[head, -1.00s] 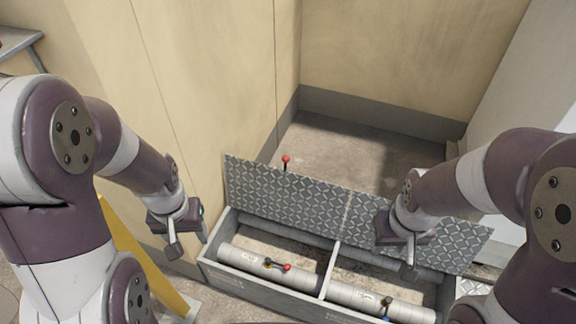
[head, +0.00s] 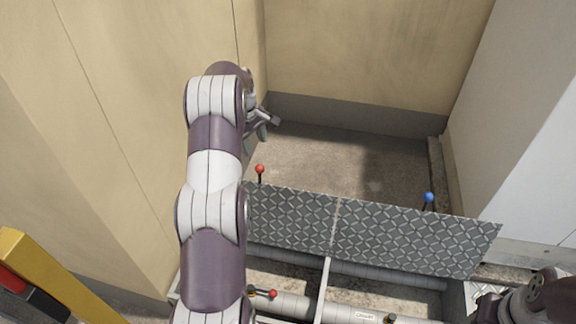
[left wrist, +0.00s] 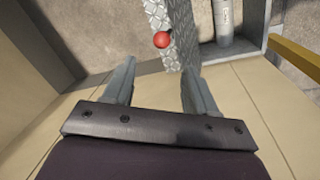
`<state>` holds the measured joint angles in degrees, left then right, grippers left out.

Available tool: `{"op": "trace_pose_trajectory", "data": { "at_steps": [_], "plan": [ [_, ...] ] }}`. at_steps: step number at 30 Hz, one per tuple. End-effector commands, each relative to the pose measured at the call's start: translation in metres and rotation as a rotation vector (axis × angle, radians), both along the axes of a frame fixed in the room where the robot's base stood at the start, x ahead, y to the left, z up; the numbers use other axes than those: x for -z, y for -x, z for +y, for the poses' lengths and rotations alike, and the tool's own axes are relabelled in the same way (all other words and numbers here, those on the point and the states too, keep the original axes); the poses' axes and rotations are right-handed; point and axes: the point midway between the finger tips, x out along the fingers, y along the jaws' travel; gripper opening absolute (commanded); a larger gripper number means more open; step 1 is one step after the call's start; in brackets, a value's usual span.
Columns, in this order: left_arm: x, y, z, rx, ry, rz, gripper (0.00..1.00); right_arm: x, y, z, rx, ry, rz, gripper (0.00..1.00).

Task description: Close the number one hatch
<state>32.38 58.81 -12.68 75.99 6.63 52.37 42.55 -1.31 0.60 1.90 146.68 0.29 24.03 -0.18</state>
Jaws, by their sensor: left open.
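Two diamond-plate hatch lids stand tilted open along the back of a floor trough: a left lid (head: 290,217) with a red knob (head: 260,169) and a right lid (head: 410,235) with a blue knob (head: 428,197). I see no readable number on either. My left gripper (head: 267,130) is open and empty, behind and above the left lid, near the wall. In the left wrist view, the red knob (left wrist: 162,40) shows beyond and between the open fingers (left wrist: 157,75), apart from them. My right arm shows at the bottom right corner; its fingers cannot be made out.
The trough has a divider (head: 322,290) and pipes (head: 345,308) with small valves. Tan walls (head: 360,50) close the left and back, and a pale unit (head: 520,150) stands at right. Bare floor (head: 350,165) lies behind the lids. A yellow frame (head: 45,270) is at lower left.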

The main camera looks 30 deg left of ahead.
Motion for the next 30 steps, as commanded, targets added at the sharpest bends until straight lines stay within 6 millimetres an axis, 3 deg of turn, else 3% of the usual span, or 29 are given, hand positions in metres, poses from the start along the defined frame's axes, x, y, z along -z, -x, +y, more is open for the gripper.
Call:
{"op": "trace_pose_trajectory", "data": {
  "at_steps": [4,12,16,21,28,29,30],
  "plan": [
    [0.02,-0.001,-0.002,-0.018,0.006,0.005,0.57,0.005,0.0,0.0,0.0,0.0,0.0,0.43],
    [0.089,-0.01,-0.003,-0.014,0.004,0.005,0.57,0.017,0.0,0.0,0.0,0.0,0.0,0.43],
    [0.112,-0.014,-0.003,-0.014,0.002,0.002,0.57,0.021,0.0,0.0,0.0,0.0,0.0,0.43],
    [0.125,-0.016,-0.004,-0.014,0.002,0.002,0.57,0.022,0.0,0.0,0.0,0.0,0.0,0.43],
    [0.126,-0.016,-0.004,-0.013,0.002,0.001,0.57,0.022,0.0,0.0,0.0,0.0,0.0,0.43],
    [0.126,-0.016,-0.004,-0.013,0.002,0.001,0.54,0.022,0.0,0.0,0.0,0.0,0.0,0.43],
    [0.126,-0.016,-0.004,-0.013,0.002,0.001,0.41,0.022,0.0,0.0,0.0,0.0,0.0,0.43]
  ]
}}
